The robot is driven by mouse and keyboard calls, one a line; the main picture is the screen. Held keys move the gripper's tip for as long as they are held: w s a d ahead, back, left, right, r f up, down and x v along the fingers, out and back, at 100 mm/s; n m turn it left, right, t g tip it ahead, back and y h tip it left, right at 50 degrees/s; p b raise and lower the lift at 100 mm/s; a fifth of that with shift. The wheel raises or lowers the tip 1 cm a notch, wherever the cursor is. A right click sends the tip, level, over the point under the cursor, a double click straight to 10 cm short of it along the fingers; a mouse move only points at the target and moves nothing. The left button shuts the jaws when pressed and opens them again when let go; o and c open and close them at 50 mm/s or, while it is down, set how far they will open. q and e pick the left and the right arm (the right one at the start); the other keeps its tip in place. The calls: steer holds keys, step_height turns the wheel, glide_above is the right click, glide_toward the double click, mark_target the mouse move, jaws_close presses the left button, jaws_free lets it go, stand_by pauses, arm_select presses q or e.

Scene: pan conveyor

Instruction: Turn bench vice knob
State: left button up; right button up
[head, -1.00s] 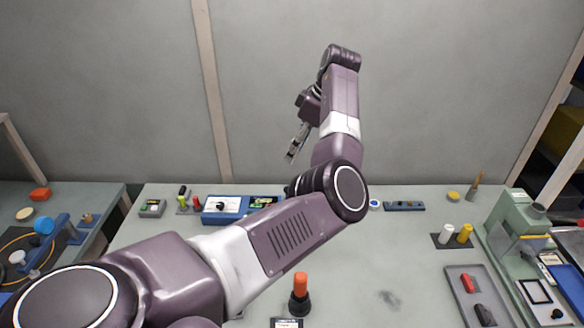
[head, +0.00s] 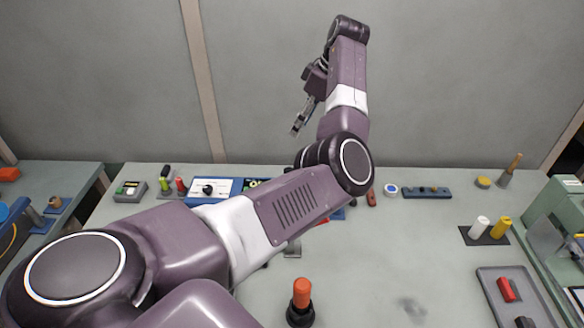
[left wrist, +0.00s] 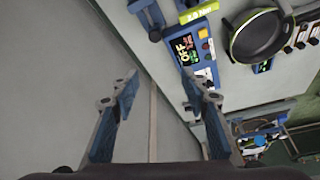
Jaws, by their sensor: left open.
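My left gripper (head: 302,118) is high in front of the grey wall, above the workbench's back edge. It is open and empty; its two blue-padded fingers stand apart in the left wrist view (left wrist: 160,82). I cannot make out the bench vice or its knob for sure. A blue piece (head: 338,214) shows only in part behind my left arm, which covers the middle of the bench. A blue fixture (left wrist: 255,128) in the left wrist view is too small to identify. My right gripper is not in view.
A blue-and-white control unit (head: 209,188) stands at the bench's back left. A black holder with an orange top (head: 302,293) stands front centre. A grey tray (head: 536,297) lies front right. A pan (left wrist: 258,38) shows in the left wrist view. The bench right of centre is mostly clear.

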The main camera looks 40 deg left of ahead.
arm_select(q)
steer(key=d+b+x, duration=0.1)
steer(key=b+x, duration=0.1)
steer(key=x, duration=0.3)
steer(key=w+d+f+b+x, duration=0.1)
steer(key=b+x, duration=0.2)
steer(key=x, duration=0.3)
steer(key=w+d+b+x, duration=0.1)
steer(key=b+x, duration=0.1)
steer(key=x, duration=0.4)
steer(key=shift+a+f, duration=0.1)
steer(key=shift+f, duration=0.4)
steer(key=shift+c, duration=0.7)
steer(key=c, duration=1)
jaws_close()
